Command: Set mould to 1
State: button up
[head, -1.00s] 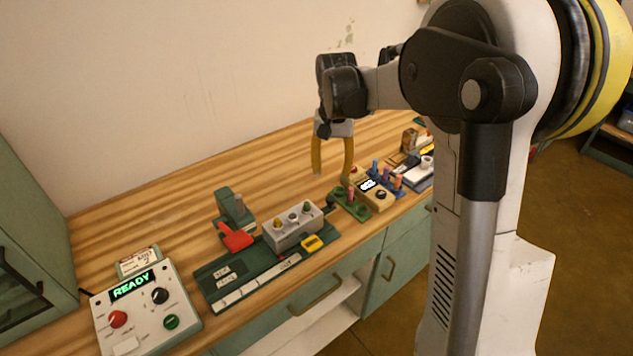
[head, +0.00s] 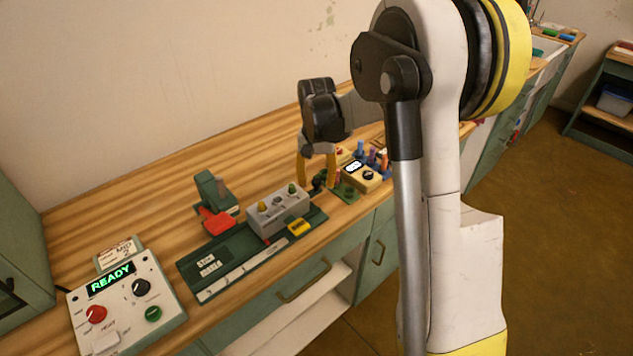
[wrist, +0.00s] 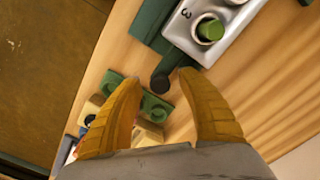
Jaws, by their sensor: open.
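The grey mould block (head: 276,209) sits on a dark green base (head: 222,259) with a pale scale strip along its front. Its top has several wells with coloured pieces. A yellow marker (head: 298,227) is at its front right. In the wrist view the block's end (wrist: 205,28) shows a "3" beside a well with a green piece (wrist: 210,31). A black knob (wrist: 161,82) sticks out from that end. My gripper (head: 316,185) is open, its yellow fingers pointing down near the knob. In the wrist view the knob appears between the fingertips (wrist: 158,77); contact cannot be told.
A red-levered green press (head: 216,212) stands behind the base's left part. A control box (head: 128,305) reading READY is at the front left. A green holder (head: 345,192) and a cream box with display (head: 362,172) stand close right of my gripper. The back-left table top is clear.

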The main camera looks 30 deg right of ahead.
aim_at(293, 194)
grip_shut()
jog(key=a, duration=0.2)
jog(key=s+a, duration=0.1)
jog(key=a, duration=0.2)
jog(key=s+a, duration=0.1)
jog(key=a, duration=0.1)
jog(key=shift+a+p, duration=0.3)
jog(key=shift+a, duration=0.1)
grip_release()
notch_tip(293, 194, up, 12)
jog(key=shift+r, duration=0.1)
